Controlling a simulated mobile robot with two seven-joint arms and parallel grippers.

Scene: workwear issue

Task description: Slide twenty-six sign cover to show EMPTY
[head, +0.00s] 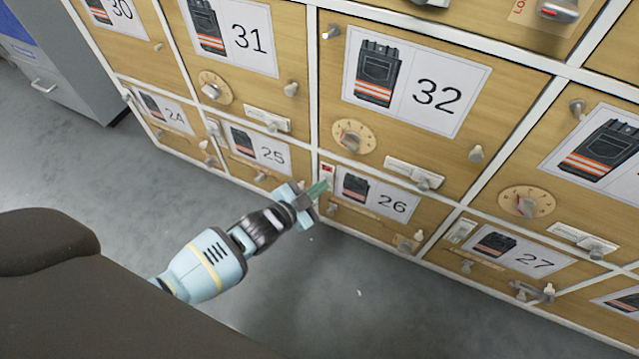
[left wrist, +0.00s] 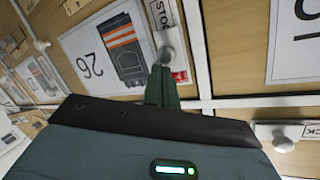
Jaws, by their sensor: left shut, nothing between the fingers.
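Door 26 (head: 346,219) is a low wooden door with a card (head: 375,194) showing trousers and the number 26. Its small sign (head: 327,170) is at the door's upper left, with a red patch showing. In the left wrist view the sign (left wrist: 178,77) shows red at one end and the letters "STOC" on a pale plate (left wrist: 163,14), with a round grey knob (left wrist: 167,54). My left gripper (head: 322,186) is shut and empty, its fingertips in front of the sign. In the left wrist view the fingertips (left wrist: 161,75) are close by the knob; I cannot tell whether they touch it. My right gripper is out of view.
Door 27 (head: 510,252) is to the right and door 25 (head: 258,150) to the left. The grey floor (head: 400,315) in front is clear.

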